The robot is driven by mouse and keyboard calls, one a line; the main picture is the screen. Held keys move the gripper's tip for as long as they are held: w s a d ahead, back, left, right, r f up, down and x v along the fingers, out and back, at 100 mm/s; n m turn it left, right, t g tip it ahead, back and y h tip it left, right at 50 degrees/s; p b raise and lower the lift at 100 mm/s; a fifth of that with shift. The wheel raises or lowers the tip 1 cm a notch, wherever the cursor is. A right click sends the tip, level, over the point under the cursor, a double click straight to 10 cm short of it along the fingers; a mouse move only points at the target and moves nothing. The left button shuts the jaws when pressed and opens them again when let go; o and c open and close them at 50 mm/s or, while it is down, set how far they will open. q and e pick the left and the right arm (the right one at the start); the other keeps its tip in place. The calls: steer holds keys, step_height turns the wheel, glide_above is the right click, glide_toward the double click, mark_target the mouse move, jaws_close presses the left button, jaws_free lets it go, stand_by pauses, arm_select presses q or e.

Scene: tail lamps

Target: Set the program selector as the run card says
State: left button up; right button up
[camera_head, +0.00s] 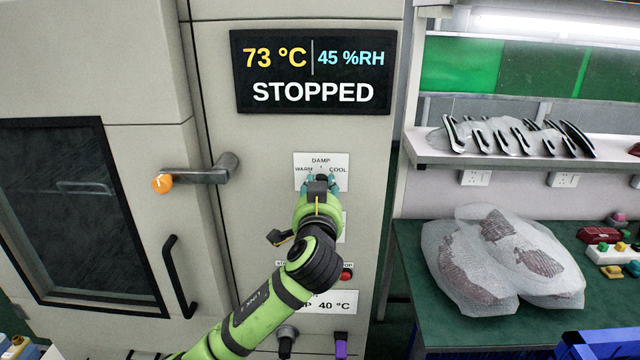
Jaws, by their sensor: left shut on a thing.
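The program selector's white label plate (340,159) is on the chamber front below the display. It reads WARM at left, DAMP at top and COOL at right. My left gripper (321,182) is at the plate's lower middle, its fingers shut on the selector knob. The gripper hides nearly all of the knob, so I cannot tell where it points. A white card (340,303) lower down is partly covered by my left arm; "P 40 °C" shows on it. My right gripper is not in view.
The display (313,71) reads 73 °C, 45 %RH, STOPPED. A red button (346,274) is right of my arm. The door handle (204,174) with an orange end is at left. A green bench with wrapped lamps (500,262) stands at right.

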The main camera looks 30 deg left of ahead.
arm_select(q)
steer(key=m+p, duration=0.1)
steer(key=m, duration=0.1)
steer(key=m+p, duration=0.1)
steer(key=m, duration=0.2)
steer(key=m+p, duration=0.1)
steer(key=m, duration=0.2)
steer(key=shift+r, duration=0.35)
steer(key=shift+m, duration=0.3)
steer(key=o, duration=0.9)
steer(key=shift+o, duration=1.2)
steer(key=shift+w+d+f, duration=0.1)
steer(key=shift+d+f, duration=0.05)
